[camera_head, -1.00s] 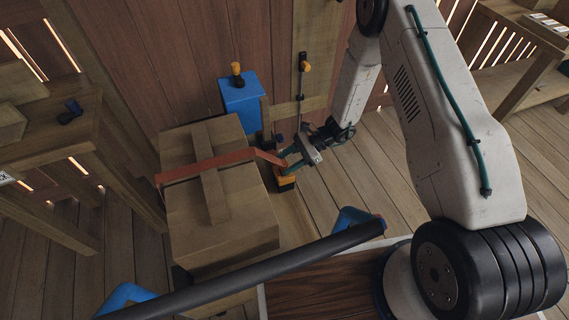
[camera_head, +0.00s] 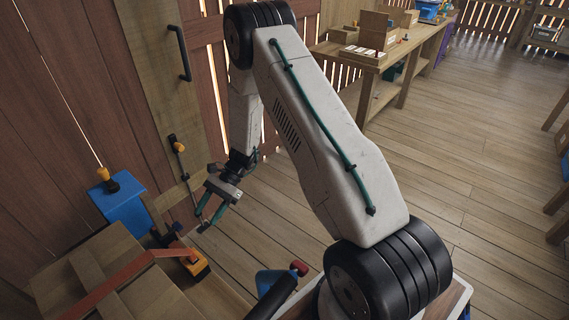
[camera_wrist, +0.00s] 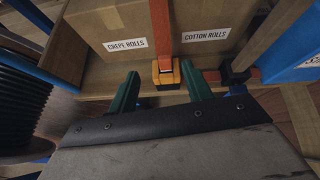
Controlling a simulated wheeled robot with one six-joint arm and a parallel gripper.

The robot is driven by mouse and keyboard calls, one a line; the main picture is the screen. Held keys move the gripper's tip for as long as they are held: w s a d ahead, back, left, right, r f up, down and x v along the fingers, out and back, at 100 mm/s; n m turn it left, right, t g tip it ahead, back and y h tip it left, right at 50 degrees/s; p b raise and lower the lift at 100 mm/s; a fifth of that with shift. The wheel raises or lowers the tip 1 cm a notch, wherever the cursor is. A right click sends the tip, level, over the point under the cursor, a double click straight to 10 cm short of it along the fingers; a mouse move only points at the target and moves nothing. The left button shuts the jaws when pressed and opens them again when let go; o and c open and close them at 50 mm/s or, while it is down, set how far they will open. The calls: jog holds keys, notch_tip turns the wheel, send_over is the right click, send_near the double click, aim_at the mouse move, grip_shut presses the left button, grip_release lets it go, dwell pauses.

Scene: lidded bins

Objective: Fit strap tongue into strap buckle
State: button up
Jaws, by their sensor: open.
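The orange-red strap (camera_head: 128,272) lies over the cardboard box, and its end reaches the orange and black buckle (camera_head: 196,264) beside the box. In the wrist view the strap (camera_wrist: 161,28) runs down the box side to the buckle (camera_wrist: 166,72). The strap's end meets the buckle's top there; I cannot tell how deep the tongue sits. My gripper (camera_head: 208,222), with green fingers, is open and empty, above and apart from the buckle. In the wrist view the gripper (camera_wrist: 160,84) has its fingers spread to either side of the buckle's line.
The cardboard box (camera_wrist: 105,70) carries "CREPE ROLLS" and "COTTON ROLLS" labels. A blue container (camera_head: 122,208) with a yellow-topped knob stands behind it. A door with a black handle (camera_head: 180,53) is close behind my arm. The floor to the right is open, with a workbench (camera_head: 385,58) beyond.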

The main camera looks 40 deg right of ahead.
jog(key=s+r+n+h, duration=0.3)
jog(key=s+r+n, duration=0.15)
jog(key=r, duration=0.85)
jog(key=s+r+n+h, duration=0.25)
jog(key=s+r, duration=0.25)
jog(key=r, duration=0.7)
jog(key=s+d+r+n+t+h, duration=0.2)
jog(key=s+r, duration=0.4)
jog(key=s, duration=0.4)
jog(key=s+d+r+n+t+h, duration=0.2)
jog(key=s+d+r+n+h, duration=0.2)
jog(key=s, duration=0.7)
jog(key=shift+d+r+n, duration=0.6)
jog(key=shift+d+r, duration=0.05)
jog(key=shift+r, duration=0.25)
jog(key=shift+s, duration=0.1)
